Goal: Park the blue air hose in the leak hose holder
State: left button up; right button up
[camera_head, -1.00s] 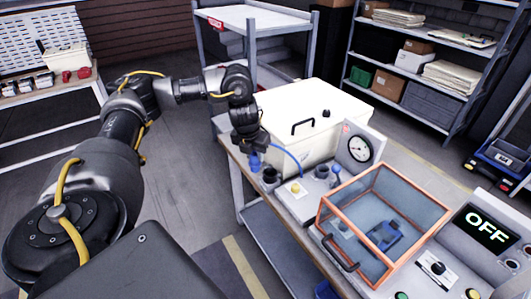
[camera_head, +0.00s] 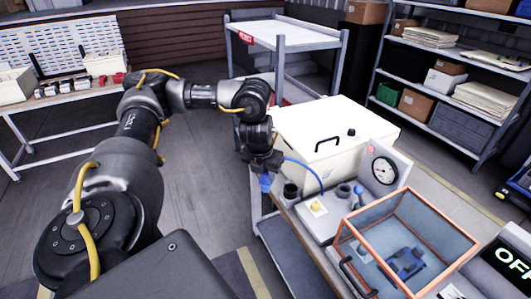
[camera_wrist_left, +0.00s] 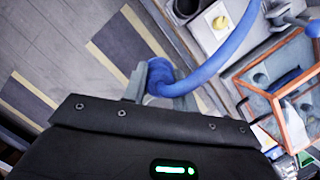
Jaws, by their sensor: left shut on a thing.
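My left gripper (camera_head: 264,172) is shut on the end of the blue air hose (camera_head: 302,165), just left of the bench edge. In the left wrist view the fingers (camera_wrist_left: 160,90) close around the blue hose end (camera_wrist_left: 158,70), and the hose (camera_wrist_left: 228,50) curves up and right toward the bench. An open dark cup (camera_head: 290,190), perhaps the leak hose holder, stands on the bench's near left corner, right of the gripper and apart from it. It also shows in the left wrist view (camera_wrist_left: 186,8). My right gripper is not in view.
A yellow button (camera_head: 316,206), a second dark socket (camera_head: 342,190) and a gauge (camera_head: 383,170) sit on the bench. A cream lidded box (camera_head: 330,125) stands behind. An orange-framed clear case (camera_head: 408,240) is to the right. Open floor lies left of the bench.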

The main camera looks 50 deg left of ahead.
pick_arm(q)
jog(key=d+r+n+g+b, duration=0.1)
jog(key=d+n+g, duration=0.1)
jog(key=d+n, duration=0.5)
jog(key=s+d+r+n+g+b, duration=0.1)
jog(key=d+n+g, duration=0.1)
jog(key=d+n, duration=0.6)
jog(key=s+d+r+n+g+h+b, duration=0.1)
jog(key=d+n, duration=0.7)
jog(key=n, duration=0.8)
jog(key=shift+s+r+n+g, duration=0.25)
jog(key=shift+r+n+g, duration=0.05)
jog(key=shift+r+g, duration=0.3)
